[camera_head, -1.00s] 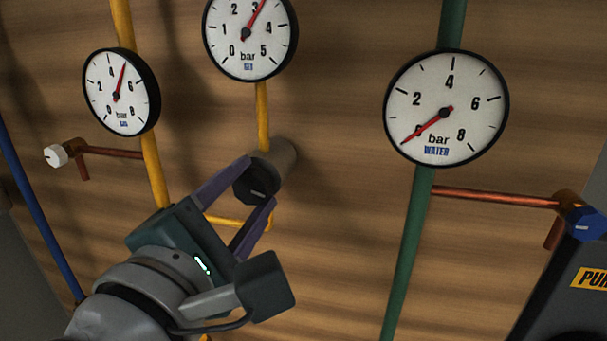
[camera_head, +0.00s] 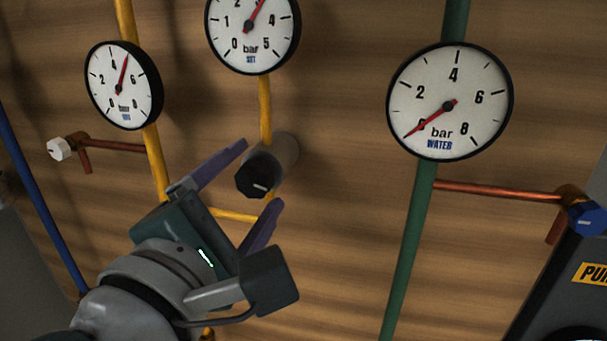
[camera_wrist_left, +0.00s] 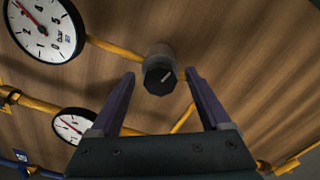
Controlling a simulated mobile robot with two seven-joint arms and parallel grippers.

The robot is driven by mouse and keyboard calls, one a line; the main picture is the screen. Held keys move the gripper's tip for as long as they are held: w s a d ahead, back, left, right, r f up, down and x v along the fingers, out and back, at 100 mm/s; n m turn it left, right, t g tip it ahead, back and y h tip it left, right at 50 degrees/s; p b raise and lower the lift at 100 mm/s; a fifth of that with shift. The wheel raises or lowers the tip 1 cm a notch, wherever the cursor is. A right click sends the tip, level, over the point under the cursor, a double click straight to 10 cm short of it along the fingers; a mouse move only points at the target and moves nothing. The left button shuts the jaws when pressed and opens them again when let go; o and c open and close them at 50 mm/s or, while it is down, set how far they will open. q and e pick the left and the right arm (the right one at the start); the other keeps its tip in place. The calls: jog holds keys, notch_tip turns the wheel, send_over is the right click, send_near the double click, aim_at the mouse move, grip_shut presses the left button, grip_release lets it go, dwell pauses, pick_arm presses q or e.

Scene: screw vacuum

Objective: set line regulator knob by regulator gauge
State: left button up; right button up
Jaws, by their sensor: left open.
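The line regulator knob (camera_head: 257,178) is a black faceted cap with a pale mark, on a grey-brown cylinder on the yellow line. My left gripper (camera_head: 260,175) is open, its purple fingers on either side of the knob and apart from it. In the left wrist view the knob (camera_wrist_left: 160,78) shows beyond and between the fingertips (camera_wrist_left: 160,76). The gauge above it (camera_head: 252,32), marked "SET", has its red needle a little past 3 bar; its top edge is cut off. It also shows in the left wrist view (camera_wrist_left: 45,28). My right gripper is not in view.
Another gauge (camera_head: 124,86) at left reads near 5 bar. The WATER gauge (camera_head: 450,102) on the green pipe (camera_head: 410,235) reads near 0. A white-knobbed valve (camera_head: 60,149) stands left and a blue-knobbed valve (camera_head: 585,217) right. Bare wooden wall lies between the knob and the green pipe.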

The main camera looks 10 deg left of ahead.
pick_arm(q)
jog(key=s+b, duration=0.3)
jog(key=s, duration=0.7)
jog(key=shift+a+b, duration=0.2)
jog(key=shift+b, duration=0.2)
